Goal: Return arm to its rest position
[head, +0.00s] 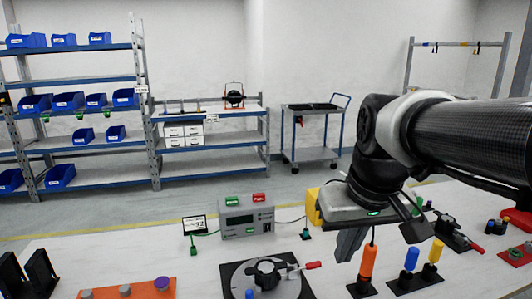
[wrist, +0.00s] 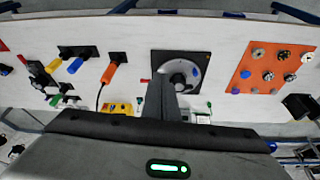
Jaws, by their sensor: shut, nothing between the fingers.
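My gripper (head: 349,246) hangs fingers-down over the white workbench (head: 130,258), at the end of my arm, which reaches in from the right. Its fingers are together and empty; in the wrist view they show as one dark block (wrist: 160,98) at the middle. In the head view the fingers are to the left of an upright orange handle (head: 368,262) and right of the grey box with green and red buttons (head: 247,222). A yellow block (head: 313,207) is partly hidden behind the gripper.
A black round-dial fixture (head: 262,280) with a red-tipped lever stands at the front. Blue and yellow handles (head: 411,258) stand to the right. An orange board (head: 130,290) lies front left. Shelves with blue bins (head: 67,100) and a cart (head: 315,125) stand behind, across open floor.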

